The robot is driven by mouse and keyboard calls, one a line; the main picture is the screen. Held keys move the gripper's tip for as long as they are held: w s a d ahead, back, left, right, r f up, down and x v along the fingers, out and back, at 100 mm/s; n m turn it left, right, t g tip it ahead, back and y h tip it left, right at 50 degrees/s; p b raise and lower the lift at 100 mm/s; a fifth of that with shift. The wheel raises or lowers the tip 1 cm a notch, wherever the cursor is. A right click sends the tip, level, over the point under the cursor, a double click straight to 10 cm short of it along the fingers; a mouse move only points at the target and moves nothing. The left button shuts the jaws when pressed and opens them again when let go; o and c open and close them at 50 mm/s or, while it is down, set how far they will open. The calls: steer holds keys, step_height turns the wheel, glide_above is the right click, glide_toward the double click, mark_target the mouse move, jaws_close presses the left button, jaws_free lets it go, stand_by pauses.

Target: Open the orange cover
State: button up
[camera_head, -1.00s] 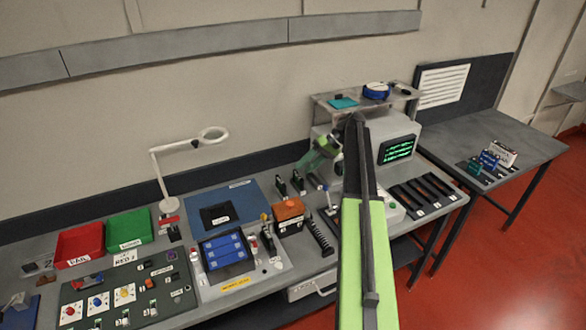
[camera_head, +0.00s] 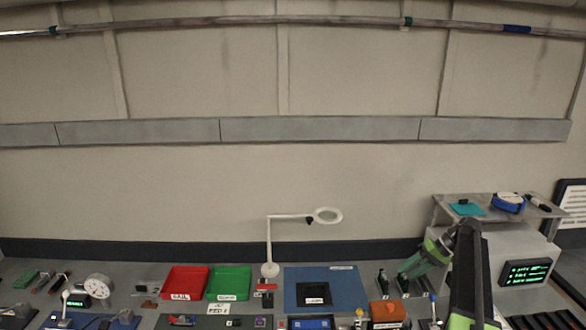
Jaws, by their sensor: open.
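The orange cover (camera_head: 387,311) is a small orange block-like piece with a white label on its front, low in the picture right of centre. It sits on the bench and looks closed; its lower surroundings are near the bottom edge. My gripper (camera_head: 405,272) hangs at the end of my green and black arm, above and a little right of the cover, apart from it and tilted down to the left. It is open, with nothing seen in it; the fingertips are small and dark against black parts behind.
A blue mat (camera_head: 345,277) with a black tray lies left of the cover. Black upright parts (camera_head: 382,283) stand just behind it. A grey machine with a green screen (camera_head: 525,272) is at right. Red (camera_head: 186,282) and green (camera_head: 230,282) bins and a magnifier lamp (camera_head: 269,250) stand left.

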steer(key=s+a+f+h, duration=0.25)
steer(key=s+a, duration=0.25)
steer(key=a, duration=0.5)
steer(key=s+a+f+g+h, duration=0.1)
steer(key=s+a+h, duration=0.25)
steer(key=a, duration=0.65)
steer(key=s+a+f+h, duration=0.2)
steer(key=s+a, duration=0.4)
steer(key=a, duration=0.4)
steer(key=shift+g, duration=0.4)
steer(key=f+b, duration=0.5)
steer(key=s+f+b, duration=0.1)
steer(key=f+b, duration=0.3)
steer(key=f, duration=0.1)
steer(key=s+a+f+b, duration=0.1)
steer(key=f+b, duration=0.3)
steer(key=b, duration=0.1)
steer(key=shift+s+f+b, duration=0.2)
steer(key=shift+f+b, duration=0.1)
steer(key=shift+f, duration=0.1)
steer(key=shift+r, duration=0.2)
